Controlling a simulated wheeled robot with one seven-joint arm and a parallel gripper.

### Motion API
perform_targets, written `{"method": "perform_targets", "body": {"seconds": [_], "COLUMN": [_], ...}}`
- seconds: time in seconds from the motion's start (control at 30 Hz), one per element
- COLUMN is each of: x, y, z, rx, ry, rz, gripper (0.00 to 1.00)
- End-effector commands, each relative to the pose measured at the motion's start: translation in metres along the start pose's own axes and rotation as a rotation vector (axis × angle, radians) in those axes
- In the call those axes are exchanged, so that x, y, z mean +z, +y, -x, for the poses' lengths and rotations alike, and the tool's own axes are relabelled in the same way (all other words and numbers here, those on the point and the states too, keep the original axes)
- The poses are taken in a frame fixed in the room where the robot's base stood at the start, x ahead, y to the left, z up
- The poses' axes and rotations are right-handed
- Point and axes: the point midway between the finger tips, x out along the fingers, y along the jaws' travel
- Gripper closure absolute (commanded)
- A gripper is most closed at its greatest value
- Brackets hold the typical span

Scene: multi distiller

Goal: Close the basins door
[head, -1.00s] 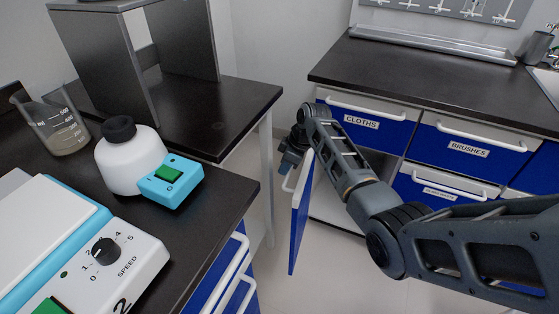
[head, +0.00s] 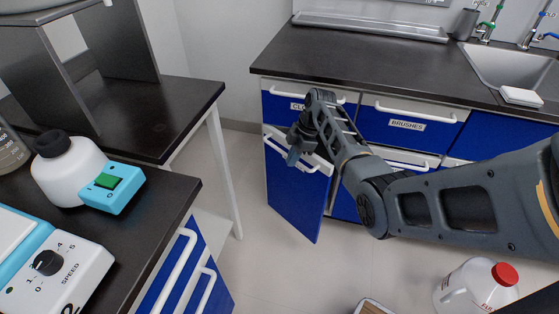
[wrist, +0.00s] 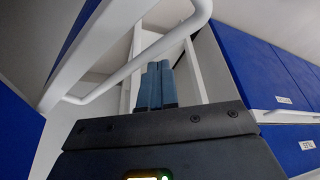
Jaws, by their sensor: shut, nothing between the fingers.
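A blue cabinet door (head: 295,200) stands partly open below the "CLOTHS" drawer in the head view, its free right edge out from the cabinet. No readable label shows on it. Its white bar handle (head: 312,168) runs along the top; a white handle also shows large in the wrist view (wrist: 135,72). My gripper (head: 293,158) is at the door's outer front, close by the handle. Its blue fingers (wrist: 157,85) are together with nothing between them. I cannot tell whether they touch the door.
The "BRUSHES" drawer (head: 408,124) and a sink (head: 515,70) are right of the door. A black-topped bench (head: 150,205) with a white bottle (head: 68,172) stands at left. A red-capped jug (head: 475,288) is at the lower right. Floor is clear before the door.

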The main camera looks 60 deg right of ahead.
Motion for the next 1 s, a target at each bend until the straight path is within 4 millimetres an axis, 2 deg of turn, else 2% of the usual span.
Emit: {"method": "perform_targets", "body": {"seconds": [0.1, 0.33, 1.0], "x": [0.013, 0.026, 0.030], "y": [0.004, 0.009, 0.011], "z": [0.005, 0.010, 0.011], "rx": [0.002, 0.002, 0.001], "ry": [0.000, -0.001, 0.000], "rz": [-0.001, -0.001, 0.000], "gripper": [1.00, 1.00, 1.00]}}
